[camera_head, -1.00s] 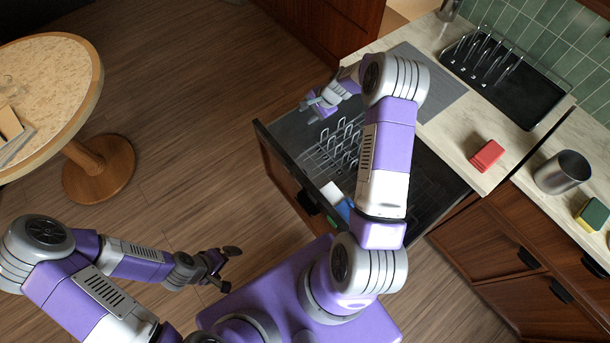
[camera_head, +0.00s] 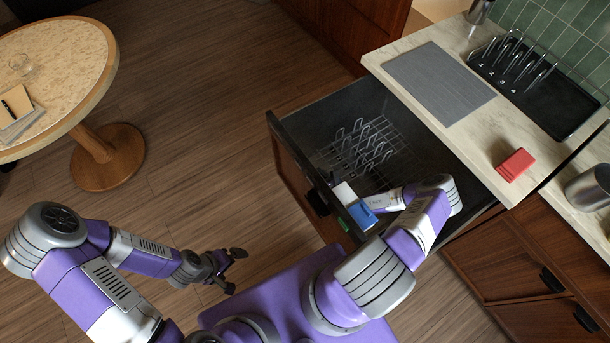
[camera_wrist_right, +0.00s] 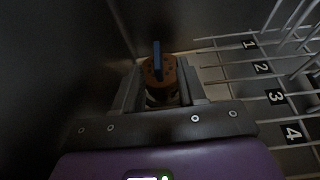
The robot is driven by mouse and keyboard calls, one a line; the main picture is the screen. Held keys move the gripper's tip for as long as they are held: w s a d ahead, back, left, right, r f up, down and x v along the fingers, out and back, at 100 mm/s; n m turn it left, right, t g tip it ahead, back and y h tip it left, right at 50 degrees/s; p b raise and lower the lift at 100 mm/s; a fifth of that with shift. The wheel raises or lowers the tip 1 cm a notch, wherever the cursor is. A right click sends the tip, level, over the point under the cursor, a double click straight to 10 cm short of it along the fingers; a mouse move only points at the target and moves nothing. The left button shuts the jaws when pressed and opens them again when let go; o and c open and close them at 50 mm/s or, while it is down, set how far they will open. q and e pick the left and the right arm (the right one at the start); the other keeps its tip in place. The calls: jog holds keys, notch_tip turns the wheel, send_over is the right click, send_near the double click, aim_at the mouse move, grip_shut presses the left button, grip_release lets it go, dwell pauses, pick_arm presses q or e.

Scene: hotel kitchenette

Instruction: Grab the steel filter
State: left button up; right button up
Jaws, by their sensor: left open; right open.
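In the right wrist view, a round orange-brown piece with dark holes and an upright blue tab, apparently the filter (camera_wrist_right: 160,76), sits low in the dark drawer. My right gripper (camera_wrist_right: 158,88) is open, with a finger on each side of it; whether they touch it I cannot tell. In the head view, my right arm reaches down into the pulled-out drawer (camera_head: 292,158), and its gripper and the filter are hidden. My left gripper (camera_head: 232,269) is open and empty above the floor, left of my base.
A wire rack (camera_head: 358,148) stands in the drawer; its numbered tines (camera_wrist_right: 285,95) are close right of my right gripper. A white and blue item (camera_head: 360,213) is near the drawer's front corner. A red block (camera_head: 516,164) and steel cup (camera_head: 590,188) stand on the counter.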

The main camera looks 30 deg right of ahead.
jog(key=shift+w+a+f, duration=0.1)
jog(key=shift+w+f, duration=0.1)
jog(key=shift+w, duration=0.1)
jog(key=b+x, duration=0.3)
jog(key=x, duration=0.4)
jog(key=shift+a+r, duration=0.1)
jog(key=shift+r, duration=0.15)
jog(key=shift+c, duration=0.4)
grip_shut()
